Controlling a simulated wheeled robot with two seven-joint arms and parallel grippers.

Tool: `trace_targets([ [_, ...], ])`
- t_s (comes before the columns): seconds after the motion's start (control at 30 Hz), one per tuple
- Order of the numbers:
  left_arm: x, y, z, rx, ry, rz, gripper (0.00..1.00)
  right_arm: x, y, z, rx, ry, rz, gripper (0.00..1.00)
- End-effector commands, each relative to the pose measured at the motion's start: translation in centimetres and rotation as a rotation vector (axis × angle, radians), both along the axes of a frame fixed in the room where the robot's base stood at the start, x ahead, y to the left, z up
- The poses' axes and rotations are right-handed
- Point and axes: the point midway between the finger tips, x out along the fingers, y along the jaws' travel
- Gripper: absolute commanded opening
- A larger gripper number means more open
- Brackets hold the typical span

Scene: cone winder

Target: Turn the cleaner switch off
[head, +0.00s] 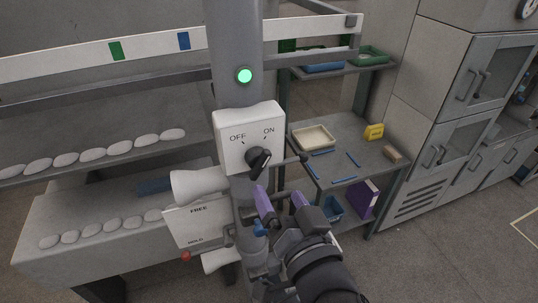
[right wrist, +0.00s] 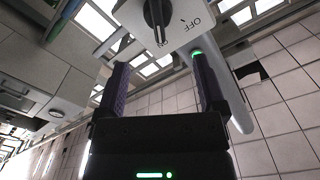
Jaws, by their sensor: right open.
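The cleaner switch is a black rotary knob (head: 258,158) on a white box (head: 233,125) marked OFF and ON, fixed to a grey column. A green lamp (head: 245,75) glows above the box. My right gripper (head: 282,199) has purple fingers spread apart, empty, below and right of the knob. In the right wrist view the knob (right wrist: 157,18) lies beyond the gap between the open fingers (right wrist: 160,75), apart from them, with OFF (right wrist: 195,22) beside it. I do not see my left gripper.
Left of the column are a white cone (head: 198,185), a FREE/HOLD panel (head: 197,226) and rows of white cops (head: 92,154). A shelf cart (head: 345,172) stands behind at right; grey cabinets (head: 440,110) stand further right.

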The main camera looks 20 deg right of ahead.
Motion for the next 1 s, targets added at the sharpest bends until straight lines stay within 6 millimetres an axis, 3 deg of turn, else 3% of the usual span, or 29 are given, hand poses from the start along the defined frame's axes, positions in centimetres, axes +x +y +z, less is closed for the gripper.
trace_targets([
  [0.07, 0.1, 0.3, -1.9, 0.004, -0.001, 0.000, 0.59, 1.3, 0.1, -0.7, -0.006, -0.008, 0.005, 0.89],
  [0.17, 0.2, 0.4, -2.1, 0.007, -0.002, 0.001, 0.59, 3.6, 0.2, -0.4, -0.008, -0.004, 0.003, 0.89],
  [0.4, 0.2, 0.3, -0.4, 0.004, -0.003, 0.000, 0.59, 7.9, 0.3, -0.1, -0.008, 0.004, 0.003, 0.89],
  [0.77, 0.1, 0.0, -0.4, -0.001, -0.002, 0.001, 0.59, 8.7, 0.4, -0.3, -0.006, 0.004, 0.004, 0.89],
  [1.0, 0.1, 0.0, -0.4, 0.000, -0.001, 0.000, 0.59, 8.6, 0.4, -0.3, -0.006, 0.004, 0.004, 0.38],
])
